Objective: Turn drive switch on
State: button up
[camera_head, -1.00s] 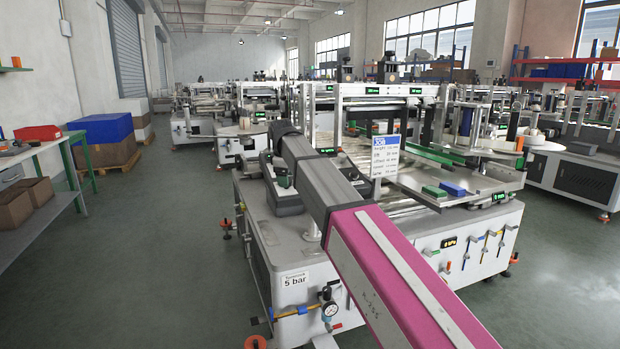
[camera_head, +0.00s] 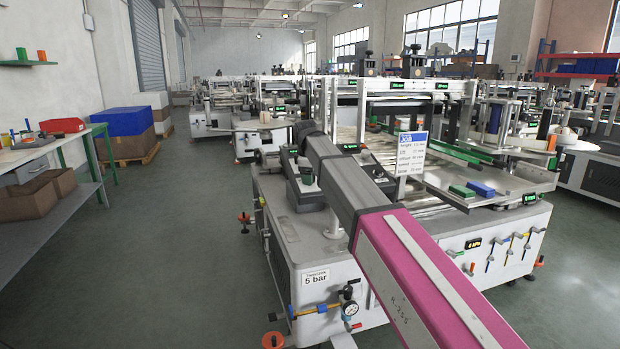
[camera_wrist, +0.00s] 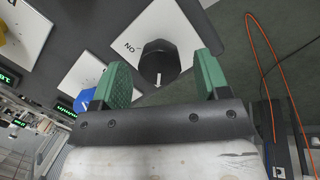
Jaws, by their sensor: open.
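In the wrist view a black rotary knob (camera_wrist: 159,61) with a white pointer line sits on a white plate (camera_wrist: 187,18). The pointer is toward the bottom of the picture. An "ON" label, upside down here, is printed beside the knob. My gripper (camera_wrist: 162,78) is open, with one green fingertip on each side of the knob in the picture. I see gaps on both sides; how far the knob is in depth I cannot tell. Whether this knob is the drive switch is not readable. In the head view my arm hides the knob.
Other white plates lie to the left in the wrist view, one with a blue knob (camera_wrist: 88,100). A labelling machine (camera_head: 330,285) stands before me in the head view. A workbench (camera_head: 40,150) stands at the left, with clear floor (camera_head: 170,240) between.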

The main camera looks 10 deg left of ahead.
jog(key=shift+w+f, duration=0.15)
jog(key=shift+f, duration=0.5)
jog(key=c, duration=0.9)
jog(key=shift+c, duration=0.2)
